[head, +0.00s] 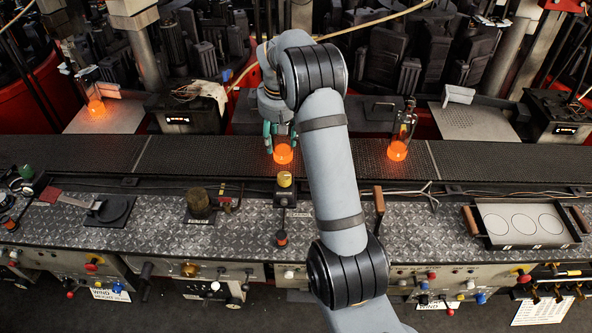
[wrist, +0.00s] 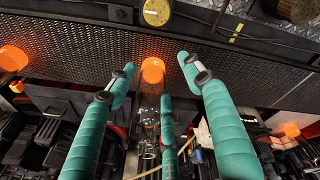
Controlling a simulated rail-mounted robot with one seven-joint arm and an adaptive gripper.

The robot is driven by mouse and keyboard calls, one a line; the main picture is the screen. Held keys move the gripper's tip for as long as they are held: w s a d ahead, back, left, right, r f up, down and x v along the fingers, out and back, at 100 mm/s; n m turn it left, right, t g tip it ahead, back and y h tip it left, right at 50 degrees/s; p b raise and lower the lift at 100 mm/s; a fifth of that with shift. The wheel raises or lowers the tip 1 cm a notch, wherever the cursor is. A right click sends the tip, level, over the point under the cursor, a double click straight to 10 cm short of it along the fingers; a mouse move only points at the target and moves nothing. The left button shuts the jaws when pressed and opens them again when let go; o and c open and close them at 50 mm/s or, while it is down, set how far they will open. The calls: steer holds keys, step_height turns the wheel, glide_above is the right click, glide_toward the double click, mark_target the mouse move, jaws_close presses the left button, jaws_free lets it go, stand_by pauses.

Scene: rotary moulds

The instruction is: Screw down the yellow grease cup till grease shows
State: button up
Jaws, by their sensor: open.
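The yellow grease cup (head: 285,179) stands upright on a small dark mount at the back edge of the patterned metal ledge in the head view. In the wrist view the cup (wrist: 156,12) shows at the top edge, round and yellow, partly cut off. My gripper (head: 279,133) hangs over the conveyor just behind the cup, apart from it. In the wrist view my gripper (wrist: 158,76) has its green fingers spread, with nothing held between them. No grease can be made out at the cup.
A glass bottle with a glowing orange end (wrist: 152,70) stands on the dark conveyor (head: 215,155) close to my fingers. Another glowing bottle (head: 398,149) stands to the right. A brush-like knob (head: 200,203) and a tray (head: 522,224) sit on the ledge.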

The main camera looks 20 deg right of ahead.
steer(key=s+r+n, duration=0.1)
steer(key=r+n, duration=0.1)
steer(key=n, duration=0.1)
steer(key=n+g, duration=0.3)
steer(key=n, duration=0.4)
glide_above(284, 175)
step_height(284, 175, down, 11)
steer(key=shift+r+p, duration=0.1)
steer(key=shift+p, duration=0.55)
steer(key=shift+s, duration=0.1)
steer(key=shift+c, duration=0.2)
steer(key=c, duration=1.1)
steer(key=shift+m, duration=0.3)
